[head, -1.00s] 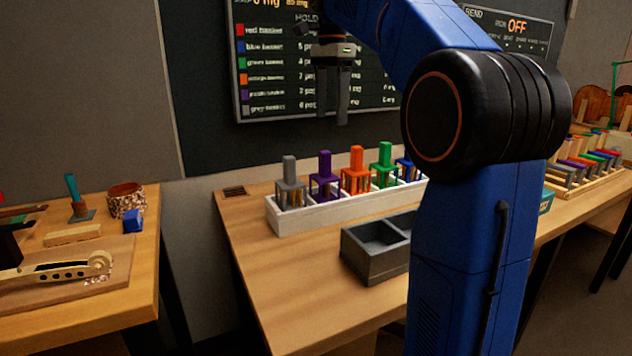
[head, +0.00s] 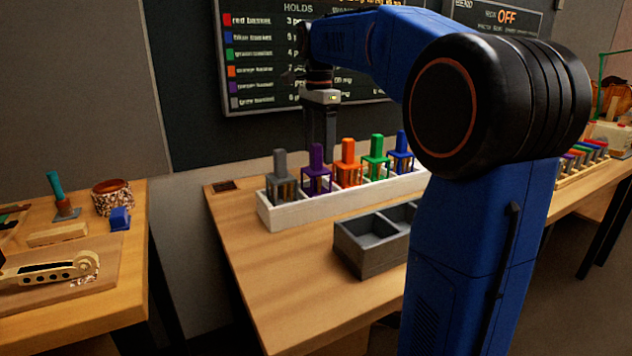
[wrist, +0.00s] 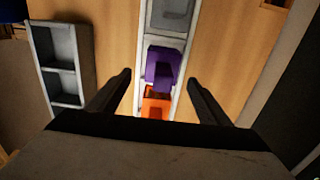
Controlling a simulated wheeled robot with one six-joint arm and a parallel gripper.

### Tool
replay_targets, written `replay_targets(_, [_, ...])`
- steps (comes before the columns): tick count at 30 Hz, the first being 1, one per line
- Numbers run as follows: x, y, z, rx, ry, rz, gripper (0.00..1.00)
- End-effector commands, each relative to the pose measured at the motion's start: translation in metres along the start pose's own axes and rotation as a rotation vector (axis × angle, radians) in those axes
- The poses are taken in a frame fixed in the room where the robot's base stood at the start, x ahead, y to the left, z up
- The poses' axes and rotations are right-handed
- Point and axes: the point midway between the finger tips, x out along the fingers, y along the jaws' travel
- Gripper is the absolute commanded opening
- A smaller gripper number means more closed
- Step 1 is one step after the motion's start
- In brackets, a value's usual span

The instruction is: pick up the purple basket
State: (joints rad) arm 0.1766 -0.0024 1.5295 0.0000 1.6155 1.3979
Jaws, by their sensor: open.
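The purple basket (head: 317,170) stands upright in the white rack (head: 292,214), between the grey basket (head: 280,177) and the orange basket (head: 348,165). My gripper (head: 321,150) points down just behind and above the purple basket, partly overlapping it in the head view. In the wrist view, the open fingers (wrist: 158,80) sit on either side of the rack's row. The purple basket (wrist: 163,68) lies between and slightly beyond the fingertips, with the orange basket (wrist: 155,104) nearer the palm. Nothing is held.
Green (head: 376,158) and blue (head: 401,152) baskets stand farther right in the rack. A dark grey divided tray (head: 368,256) sits in front. A wall board (head: 270,60) is behind. The bench's front left is clear.

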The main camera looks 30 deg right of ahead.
Motion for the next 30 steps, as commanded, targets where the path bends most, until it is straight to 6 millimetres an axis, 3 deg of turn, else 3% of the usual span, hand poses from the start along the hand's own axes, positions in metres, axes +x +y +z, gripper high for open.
replay_targets(13, [0.047,-0.003,0.005,0.000,0.000,0.001,0.72])
replay_targets(23, [0.053,-0.004,0.005,0.000,0.000,-0.001,0.72])
replay_targets(30, [0.053,-0.004,0.005,0.000,0.000,-0.001,0.18])
